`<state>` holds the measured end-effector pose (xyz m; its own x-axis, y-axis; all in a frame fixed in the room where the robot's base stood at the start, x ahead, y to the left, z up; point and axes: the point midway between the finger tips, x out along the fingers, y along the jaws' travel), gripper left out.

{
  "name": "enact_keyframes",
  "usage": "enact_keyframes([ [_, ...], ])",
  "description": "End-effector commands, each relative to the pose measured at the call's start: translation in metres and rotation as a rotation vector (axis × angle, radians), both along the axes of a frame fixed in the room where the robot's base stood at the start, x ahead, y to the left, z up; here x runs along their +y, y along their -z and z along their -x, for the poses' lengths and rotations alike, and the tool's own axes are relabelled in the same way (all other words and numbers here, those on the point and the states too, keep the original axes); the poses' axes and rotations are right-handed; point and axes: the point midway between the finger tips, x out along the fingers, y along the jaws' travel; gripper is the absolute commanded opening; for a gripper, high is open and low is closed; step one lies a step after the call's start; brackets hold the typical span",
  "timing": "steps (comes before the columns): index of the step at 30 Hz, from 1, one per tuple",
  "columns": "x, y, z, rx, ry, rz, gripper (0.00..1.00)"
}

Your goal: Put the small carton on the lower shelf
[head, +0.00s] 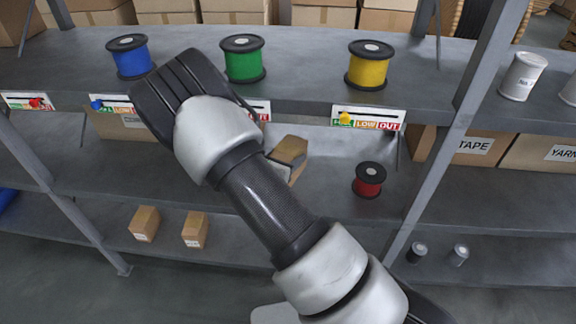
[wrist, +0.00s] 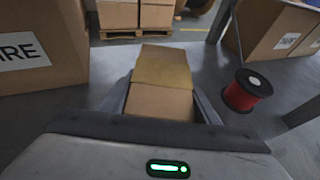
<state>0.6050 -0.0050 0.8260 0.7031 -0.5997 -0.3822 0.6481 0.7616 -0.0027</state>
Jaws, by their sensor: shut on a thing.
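The small carton (head: 288,152) is brown and shows just past my arm in the head view, tilted, in the middle shelf bay. In the wrist view the carton (wrist: 162,82) lies between the two fingers of my gripper (wrist: 163,97). The gripper is shut on it. My arm hides most of the gripper in the head view, and I cannot tell whether the carton touches the middle shelf (head: 315,200). The lower shelf (head: 270,245) runs below, with two other small cartons (head: 144,223) (head: 195,229) standing on its left part.
A red spool (head: 369,180) stands on the middle shelf, right of the carton; it also shows in the wrist view (wrist: 246,90). A large box (wrist: 38,45) is at left there. Blue, green and yellow spools stand on the upper shelf (head: 305,75). The lower shelf's middle looks clear.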

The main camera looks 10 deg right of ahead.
Motion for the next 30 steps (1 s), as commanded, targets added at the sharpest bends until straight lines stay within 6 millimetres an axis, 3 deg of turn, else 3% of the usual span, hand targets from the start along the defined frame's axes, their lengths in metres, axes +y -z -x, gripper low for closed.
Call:
enact_keyframes([
  [11, -0.002, 0.039, -0.002, -0.003, 0.003, 0.001, 0.19],
  [23, -0.002, 0.045, -0.004, -0.003, 0.002, -0.001, 0.19],
  [24, -0.001, 0.045, -0.003, -0.001, 0.002, -0.001, 0.6],
  [27, -0.001, 0.044, -0.003, 0.0, 0.002, -0.002, 0.75],
  [30, -0.001, 0.044, -0.003, 0.0, 0.002, -0.002, 0.75],
])
